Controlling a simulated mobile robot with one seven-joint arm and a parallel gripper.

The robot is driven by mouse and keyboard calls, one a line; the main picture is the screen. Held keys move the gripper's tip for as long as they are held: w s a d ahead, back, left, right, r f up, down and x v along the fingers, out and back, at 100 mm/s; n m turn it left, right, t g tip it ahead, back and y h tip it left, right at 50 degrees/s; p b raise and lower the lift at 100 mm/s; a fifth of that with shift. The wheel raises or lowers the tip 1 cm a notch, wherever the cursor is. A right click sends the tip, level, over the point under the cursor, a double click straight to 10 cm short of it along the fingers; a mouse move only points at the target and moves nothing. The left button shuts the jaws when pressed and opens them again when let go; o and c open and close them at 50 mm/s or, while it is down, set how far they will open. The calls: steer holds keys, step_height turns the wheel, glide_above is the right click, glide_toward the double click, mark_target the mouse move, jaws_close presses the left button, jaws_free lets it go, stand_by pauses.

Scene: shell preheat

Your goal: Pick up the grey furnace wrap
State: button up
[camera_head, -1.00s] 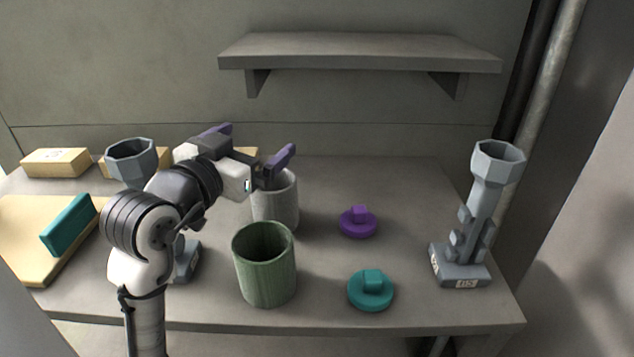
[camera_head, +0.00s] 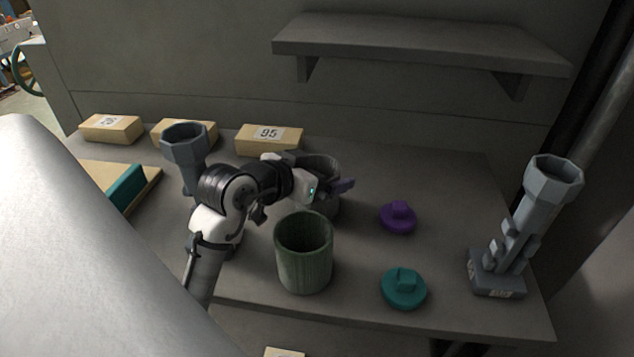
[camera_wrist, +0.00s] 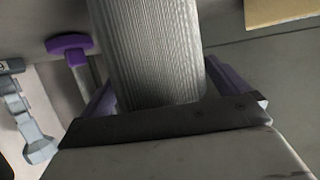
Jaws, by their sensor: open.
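The grey furnace wrap (camera_head: 318,167) is a ribbed, open-topped cylinder standing on the table behind the green cylinder. My gripper (camera_head: 328,186) is at the wrap, with a purple finger visible at its right side. In the wrist view the ribbed grey wrap (camera_wrist: 155,45) fills the middle, and my gripper (camera_wrist: 165,95) has one purple finger on either side of it. The jaws are open around the wrap; whether either finger touches it I cannot tell. My arm hides part of the wrap's lower left side in the head view.
A green ribbed cylinder (camera_head: 304,255) stands just in front. A purple lid (camera_head: 398,218) and a teal lid (camera_head: 404,289) lie to the right. Grey octagonal-topped stands are at the right (camera_head: 527,225) and left (camera_head: 186,145). Tan blocks (camera_head: 268,140) line the back, below a shelf (camera_head: 420,45).

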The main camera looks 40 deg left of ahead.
steer(key=shift+w+f, duration=0.1)
steer(key=shift+w, duration=0.05)
steer(key=c, duration=1)
